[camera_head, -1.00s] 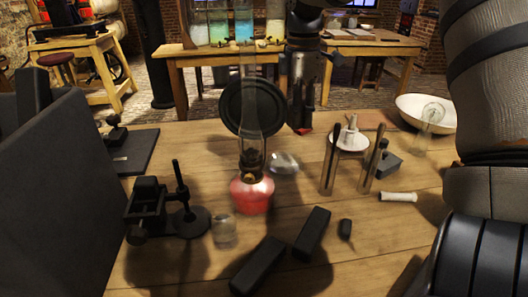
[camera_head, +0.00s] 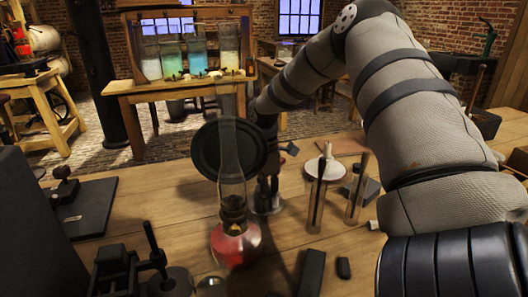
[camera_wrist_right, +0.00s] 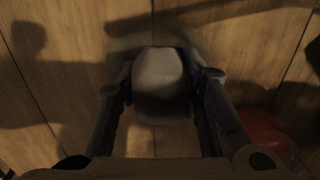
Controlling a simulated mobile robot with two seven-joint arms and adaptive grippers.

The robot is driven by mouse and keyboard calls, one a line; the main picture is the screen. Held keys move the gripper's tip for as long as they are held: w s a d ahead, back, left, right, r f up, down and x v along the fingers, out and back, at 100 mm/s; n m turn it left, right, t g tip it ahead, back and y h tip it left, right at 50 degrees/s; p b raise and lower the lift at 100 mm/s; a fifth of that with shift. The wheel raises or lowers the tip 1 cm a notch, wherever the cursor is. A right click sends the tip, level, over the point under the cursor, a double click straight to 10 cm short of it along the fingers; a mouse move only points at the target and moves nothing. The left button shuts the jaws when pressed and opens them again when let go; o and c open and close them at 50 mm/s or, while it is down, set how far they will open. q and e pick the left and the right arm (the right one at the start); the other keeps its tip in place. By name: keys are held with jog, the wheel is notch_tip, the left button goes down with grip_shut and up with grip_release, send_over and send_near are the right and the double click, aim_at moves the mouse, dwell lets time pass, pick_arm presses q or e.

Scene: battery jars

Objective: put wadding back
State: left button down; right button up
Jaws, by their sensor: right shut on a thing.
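My right gripper (camera_head: 268,185) is partly hidden behind the oil lamp in the head view, low over the table. In the right wrist view my right gripper (camera_wrist_right: 162,85) is shut on a pale, rounded piece (camera_wrist_right: 160,80), dim and grey in shadow. It may be the wadding, but I cannot tell for sure. A small clear glass piece (camera_head: 267,206) shows beneath the gripper in the head view; whether they touch is unclear. My left gripper is not in view.
The oil lamp (camera_head: 236,243) with a red base and tall glass stands close to my right gripper. A stand with a white disc (camera_head: 325,169) and upright tubes is to the right. Dark blocks (camera_head: 312,272) lie in front. A black device (camera_head: 118,268) stands front left.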

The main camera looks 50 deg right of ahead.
jog(key=o, duration=0.9)
jog(key=shift+f, duration=0.1)
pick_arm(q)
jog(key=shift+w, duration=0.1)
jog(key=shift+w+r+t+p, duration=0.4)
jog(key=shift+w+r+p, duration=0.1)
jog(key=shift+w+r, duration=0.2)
pick_arm(e)
notch_tip(320, 180, up, 12)
jog(key=shift+w+r, duration=0.15)
jog(key=shift+r, duration=0.05)
